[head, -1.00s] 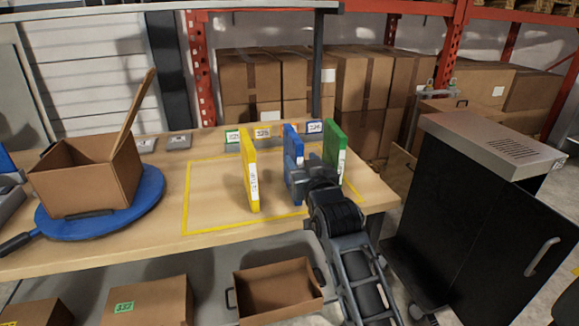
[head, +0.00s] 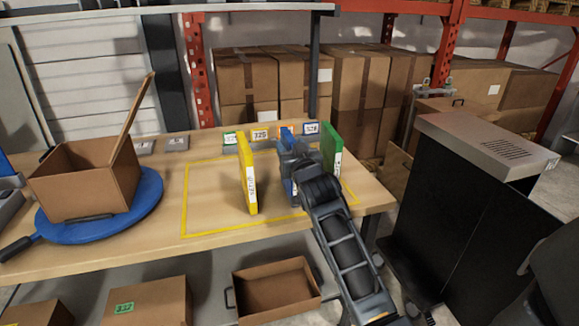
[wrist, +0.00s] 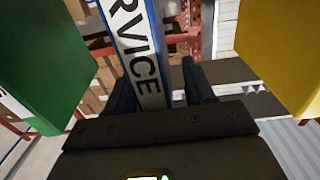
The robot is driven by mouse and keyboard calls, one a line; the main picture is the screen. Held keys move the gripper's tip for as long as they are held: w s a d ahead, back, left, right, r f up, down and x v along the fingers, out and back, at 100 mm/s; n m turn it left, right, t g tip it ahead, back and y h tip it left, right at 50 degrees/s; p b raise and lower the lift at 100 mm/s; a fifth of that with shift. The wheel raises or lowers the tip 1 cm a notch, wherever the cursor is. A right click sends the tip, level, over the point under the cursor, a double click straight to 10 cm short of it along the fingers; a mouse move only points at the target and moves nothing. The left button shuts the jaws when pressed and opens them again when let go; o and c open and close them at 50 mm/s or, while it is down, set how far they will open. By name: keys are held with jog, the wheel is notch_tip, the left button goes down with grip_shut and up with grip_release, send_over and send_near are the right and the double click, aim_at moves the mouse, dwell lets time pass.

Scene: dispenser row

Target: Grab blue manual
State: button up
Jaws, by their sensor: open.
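The blue manual (head: 287,150) stands upright on the workbench, between a yellow manual (head: 247,175) and a green manual (head: 331,148). In the head view my gripper (head: 290,165) is in front of it and hides much of it. In the wrist view the blue manual's spine (wrist: 137,50), with the letters "RVICE", runs down between the two fingers of my gripper (wrist: 160,85). The fingers are open, one on each side of the spine. The green manual (wrist: 40,60) is at the left there and the yellow manual (wrist: 280,50) at the right.
The manuals stand in a yellow taped outline (head: 184,205) on the workbench (head: 150,240). A cardboard box (head: 85,185) sits on a blue turntable (head: 150,190) at the left. A black cabinet (head: 470,200) stands at the right. Small numbered labels (head: 262,134) line the back edge.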

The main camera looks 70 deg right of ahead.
jog(key=shift+c, duration=0.2)
grip_shut()
dwell(0.4)
